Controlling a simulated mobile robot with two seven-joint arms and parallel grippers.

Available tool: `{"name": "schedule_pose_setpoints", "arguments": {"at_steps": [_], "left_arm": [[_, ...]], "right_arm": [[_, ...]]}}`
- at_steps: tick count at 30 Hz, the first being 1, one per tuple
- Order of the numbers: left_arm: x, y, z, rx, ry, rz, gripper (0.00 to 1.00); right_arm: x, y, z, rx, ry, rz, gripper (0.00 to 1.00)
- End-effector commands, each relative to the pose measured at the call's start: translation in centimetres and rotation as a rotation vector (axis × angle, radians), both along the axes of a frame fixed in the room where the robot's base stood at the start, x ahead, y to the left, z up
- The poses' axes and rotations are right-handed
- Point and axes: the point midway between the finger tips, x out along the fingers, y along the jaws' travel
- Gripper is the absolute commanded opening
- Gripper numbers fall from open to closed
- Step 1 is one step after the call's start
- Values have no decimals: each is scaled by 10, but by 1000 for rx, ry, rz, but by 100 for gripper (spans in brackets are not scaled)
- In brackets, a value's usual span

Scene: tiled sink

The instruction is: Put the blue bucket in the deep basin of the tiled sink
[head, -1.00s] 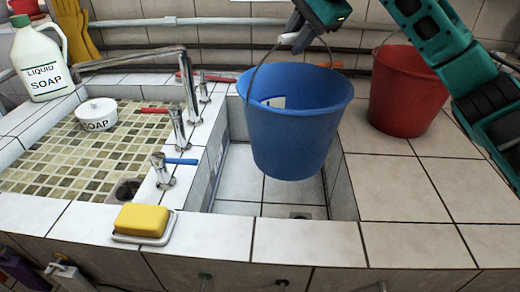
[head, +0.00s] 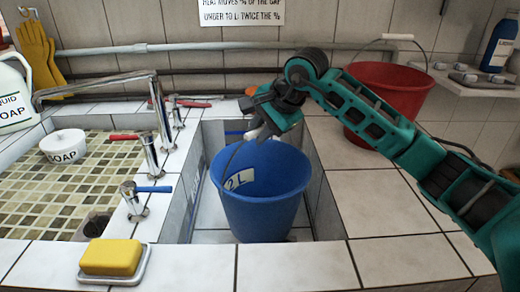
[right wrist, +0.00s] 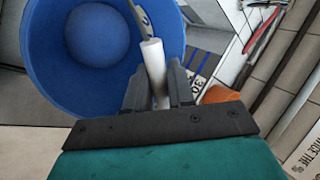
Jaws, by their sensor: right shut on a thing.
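The blue bucket (head: 262,205) is upright inside the deep basin (head: 205,215) of the tiled sink, its rim near the level of the counter. I cannot tell whether its base touches the basin floor. My right gripper (head: 262,128) is above the bucket's back rim, shut on the white grip of its handle. In the right wrist view the white grip (right wrist: 153,65) is between the fingers (right wrist: 158,95), and the open bucket (right wrist: 70,80) shows beneath, empty inside. My left gripper is in neither view.
A red bucket (head: 400,85) stands on the counter to the right, behind my right arm. Taps (head: 150,155) line the divider left of the basin. The shallow mosaic basin (head: 60,190) holds a white soap pot (head: 64,146). Yellow soap (head: 110,257) lies on a dish at the front.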

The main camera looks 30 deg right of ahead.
Motion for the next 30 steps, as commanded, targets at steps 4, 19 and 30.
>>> {"name": "schedule_pose_setpoints", "arguments": {"at_steps": [4,19,30], "left_arm": [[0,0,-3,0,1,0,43],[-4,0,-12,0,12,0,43],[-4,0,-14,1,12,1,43]], "right_arm": [[0,0,-12,3,-1,0,0],[0,0,-42,1,-4,0,0],[0,0,-46,0,0,0,49]]}}
